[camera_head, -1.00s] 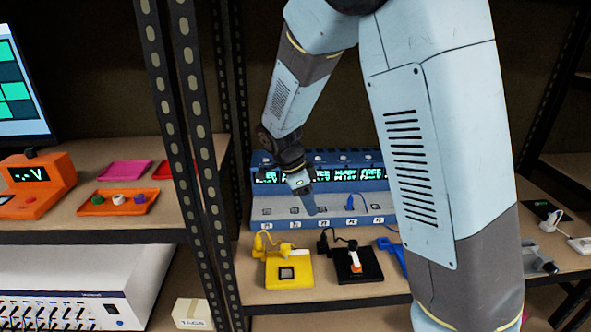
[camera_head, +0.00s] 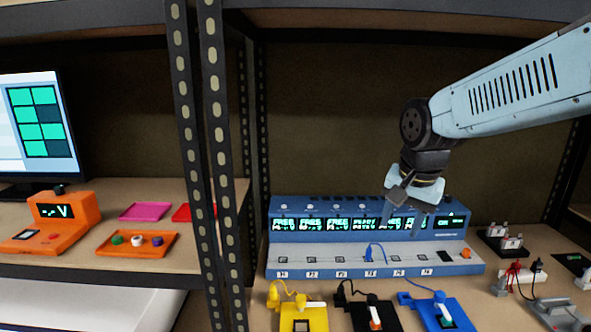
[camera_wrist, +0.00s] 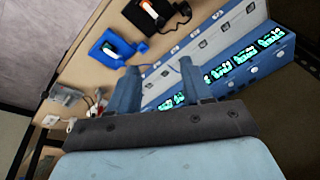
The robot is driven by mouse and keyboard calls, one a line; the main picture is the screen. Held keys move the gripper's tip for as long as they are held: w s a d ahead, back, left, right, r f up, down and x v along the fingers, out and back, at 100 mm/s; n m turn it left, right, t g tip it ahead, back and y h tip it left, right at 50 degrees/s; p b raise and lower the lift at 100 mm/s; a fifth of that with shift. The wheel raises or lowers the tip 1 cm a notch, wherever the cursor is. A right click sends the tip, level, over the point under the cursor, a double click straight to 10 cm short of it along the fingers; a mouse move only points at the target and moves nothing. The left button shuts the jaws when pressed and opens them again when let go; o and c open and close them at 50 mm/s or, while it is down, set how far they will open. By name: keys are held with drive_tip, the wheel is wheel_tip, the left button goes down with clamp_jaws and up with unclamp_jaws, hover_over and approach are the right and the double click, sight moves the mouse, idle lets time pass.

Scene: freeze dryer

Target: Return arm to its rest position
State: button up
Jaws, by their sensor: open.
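My gripper (camera_head: 414,204) hangs from my light-blue arm in front of the blue machine's display row in the head view. Its jaws are apart and nothing is between them. In the wrist view my two gripper fingers (camera_wrist: 157,88) are spread, with the blue machine beyond them. The blue machine (camera_head: 375,262) has several small green displays and a row of labelled slots. A blue cable plug stands at one slot in the middle of the row.
Yellow (camera_head: 303,317), black (camera_head: 376,317) and blue (camera_head: 443,314) holders stand along the front of the shelf. A perforated metal post (camera_head: 217,160) stands left of the machine. An orange meter (camera_head: 47,228) and orange tray (camera_head: 138,243) sit on the left shelf.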

drive_tip(key=s+d+r+n+t, duration=0.2)
drive_tip(key=s+r+n, duration=0.2)
drive_tip(key=s, duration=0.5)
drive_tip(key=shift+s+d+n+t, duration=0.25)
drive_tip(key=shift+d+n+t, duration=0.15)
drive_tip(key=shift+n, duration=0.7)
